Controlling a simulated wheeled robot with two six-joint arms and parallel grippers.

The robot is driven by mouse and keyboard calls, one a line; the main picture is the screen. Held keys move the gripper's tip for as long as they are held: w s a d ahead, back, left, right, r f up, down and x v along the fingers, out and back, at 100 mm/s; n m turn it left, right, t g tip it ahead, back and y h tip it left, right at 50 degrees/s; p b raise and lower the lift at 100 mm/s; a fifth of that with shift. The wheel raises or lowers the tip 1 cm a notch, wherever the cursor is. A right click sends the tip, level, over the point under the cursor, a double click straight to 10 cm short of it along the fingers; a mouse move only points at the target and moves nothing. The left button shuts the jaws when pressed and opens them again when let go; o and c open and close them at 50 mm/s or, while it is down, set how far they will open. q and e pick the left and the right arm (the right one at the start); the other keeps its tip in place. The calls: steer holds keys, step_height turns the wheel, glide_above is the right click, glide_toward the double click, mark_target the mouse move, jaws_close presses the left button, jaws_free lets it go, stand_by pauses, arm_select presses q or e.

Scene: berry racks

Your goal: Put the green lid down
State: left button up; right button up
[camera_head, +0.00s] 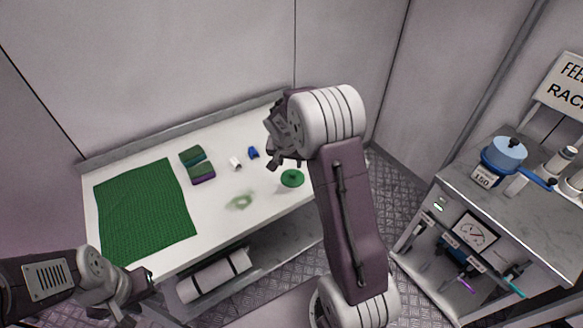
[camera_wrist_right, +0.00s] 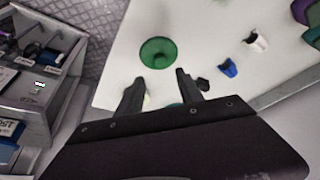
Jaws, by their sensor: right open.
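The green lid (camera_head: 292,178) is a round green disc with a darker middle. It lies flat on the white table near its right end, and in the right wrist view (camera_wrist_right: 158,52) it is just beyond my fingertips. My right gripper (camera_wrist_right: 160,85) is open, its two fingers apart with nothing between them. In the head view my right gripper (camera_head: 284,160) is above the table, close to the lid and apart from it. My left gripper (camera_head: 138,298) is at the lower left, off the table's front edge; its jaws are unclear.
A green mat (camera_head: 145,210) covers the table's left part. Green and purple blocks (camera_head: 197,165), a white piece (camera_head: 235,162) and a blue piece (camera_head: 253,152) lie mid-table. A faint greenish ring (camera_head: 240,201) is near the front. A bench with a blue pot (camera_head: 505,153) stands right.

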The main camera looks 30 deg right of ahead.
steer(key=s+a+n+g+y, duration=0.1)
steer(key=s+a+n, duration=0.3)
steer(key=s, duration=0.7)
steer(key=s+a+n+g+y, duration=0.1)
steer(key=s+a+n+y, duration=0.1)
steer(key=s+a, duration=0.6)
steer(key=s+n, duration=0.1)
steer(key=s, duration=0.2)
steer(key=shift+a+n, duration=0.3)
steer(key=shift+n, duration=0.1)
steer(key=shift+s, duration=0.15)
steer(key=shift+d, duration=0.1)
